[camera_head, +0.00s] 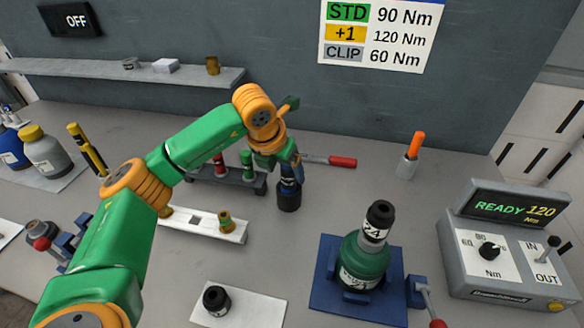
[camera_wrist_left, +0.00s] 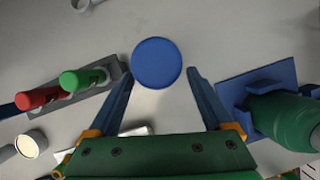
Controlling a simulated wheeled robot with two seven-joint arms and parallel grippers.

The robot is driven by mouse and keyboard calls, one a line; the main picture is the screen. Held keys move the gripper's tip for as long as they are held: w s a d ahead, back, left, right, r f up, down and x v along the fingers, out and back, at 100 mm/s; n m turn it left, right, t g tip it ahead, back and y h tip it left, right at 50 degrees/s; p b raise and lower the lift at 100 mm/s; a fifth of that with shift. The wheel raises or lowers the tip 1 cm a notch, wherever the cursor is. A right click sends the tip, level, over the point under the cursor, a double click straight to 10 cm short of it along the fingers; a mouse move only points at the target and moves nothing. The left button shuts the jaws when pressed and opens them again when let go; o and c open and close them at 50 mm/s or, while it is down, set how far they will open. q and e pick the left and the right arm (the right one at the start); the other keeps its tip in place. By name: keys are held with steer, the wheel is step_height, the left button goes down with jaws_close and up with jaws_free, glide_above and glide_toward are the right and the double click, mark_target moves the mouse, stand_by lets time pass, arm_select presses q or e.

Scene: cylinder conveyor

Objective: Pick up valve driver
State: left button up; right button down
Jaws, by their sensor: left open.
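A dark upright tool with a blue top, apparently the valve driver (camera_head: 289,197), stands on the bench in the head view. In the left wrist view its round blue top (camera_wrist_left: 156,62) lies between the fingertips. My left gripper (camera_head: 287,166) is right above it, pointing down; the wrist view shows its two fingers (camera_wrist_left: 160,76) apart on either side of the blue top. I cannot tell whether they touch it. The arm and gripper hide part of the tool. My right gripper is not in view.
A dark rack (camera_head: 228,176) with a red and a green handle stands close left of the gripper. A blue fixture (camera_head: 325,303) holding a green bottle (camera_head: 364,262) is to the right. A red-handled tool (camera_head: 342,161) lies behind. A control box (camera_head: 515,270) stands far right.

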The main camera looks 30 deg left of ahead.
mark_target(288, 176)
arm_select(q)
steer(key=x, duration=0.2)
steer(key=p+x, duration=0.1)
steer(key=x, duration=0.1)
steer(key=shift+w+r, duration=0.15)
steer(key=shift+w, duration=0.3)
steer(key=shift+s, duration=0.25)
steer(key=c, duration=1)
jaws_close()
steer(key=shift+w, duration=0.15)
